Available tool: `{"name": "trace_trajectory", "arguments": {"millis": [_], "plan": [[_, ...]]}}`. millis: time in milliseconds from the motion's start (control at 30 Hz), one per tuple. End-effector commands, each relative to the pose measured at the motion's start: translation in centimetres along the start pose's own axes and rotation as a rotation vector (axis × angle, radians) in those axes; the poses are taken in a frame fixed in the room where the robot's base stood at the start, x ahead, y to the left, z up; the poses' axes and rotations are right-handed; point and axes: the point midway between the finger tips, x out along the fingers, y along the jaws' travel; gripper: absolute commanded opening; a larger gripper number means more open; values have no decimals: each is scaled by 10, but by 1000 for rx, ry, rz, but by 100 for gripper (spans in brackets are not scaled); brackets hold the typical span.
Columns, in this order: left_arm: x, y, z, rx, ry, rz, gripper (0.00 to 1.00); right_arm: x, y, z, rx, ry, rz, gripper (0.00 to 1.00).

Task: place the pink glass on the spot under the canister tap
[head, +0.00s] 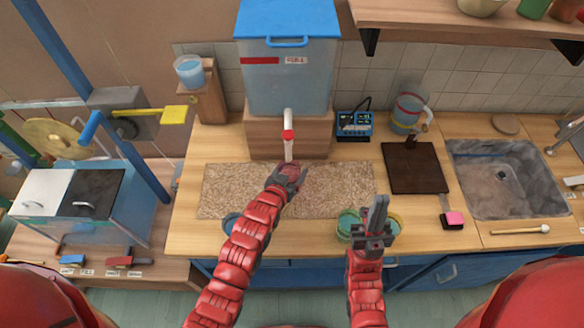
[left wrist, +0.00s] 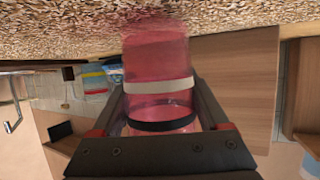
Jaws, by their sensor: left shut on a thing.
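The pink glass (left wrist: 157,75) is held between the fingers of my left gripper (left wrist: 160,112), with a white band and a dark band around it. In the head view the pink glass (head: 294,170) is partly hidden by my left gripper (head: 289,180), on the speckled mat's back half. The canister (head: 287,75) stands on a wooden block, and its tap (head: 288,134) is just behind and above the glass. The spot under the tap is not clearly visible. My right gripper (head: 378,212) is empty above the counter's front edge, its fingers close together.
The speckled mat (head: 335,185) covers the middle of the counter. A blue glass (head: 231,221), a green glass (head: 347,222) and a yellow glass (head: 396,222) are near its front edge, partly hidden by my arms. A dark board (head: 415,172) and a sink (head: 510,195) are to the right.

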Motion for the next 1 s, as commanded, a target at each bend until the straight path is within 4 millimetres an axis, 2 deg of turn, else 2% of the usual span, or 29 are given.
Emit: {"name": "trace_trajectory", "arguments": {"millis": [67, 433, 467, 500, 567, 600, 900, 1000], "plan": [[1, 0, 3, 0, 0, 0, 0, 5, 0, -1, 0, 0, 0, 0], [4, 0, 9, 0, 2, 0, 0, -2, 0, 0, 0, 0, 0, 0], [3, 0, 8, 0, 1, 0, 81, -1, 0, 0, 0, 0, 0, 0], [3, 0, 8, 0, 1, 0, 88, 0, 0, 0, 0, 0, 0, 0], [3, 0, 8, 0, 1, 0, 99, 0, 0, 0, 0, 0, 0, 0], [3, 0, 8, 0, 1, 0, 100, 0, 0, 0, 0, 0, 0, 0], [0, 0, 3, 0, 0, 0, 100, 6, 0, -1, 0, 0, 0, 0], [-6, 0, 7, 0, 3, 0, 100, -2, 0, 0, 0, 0, 0, 0]]}}
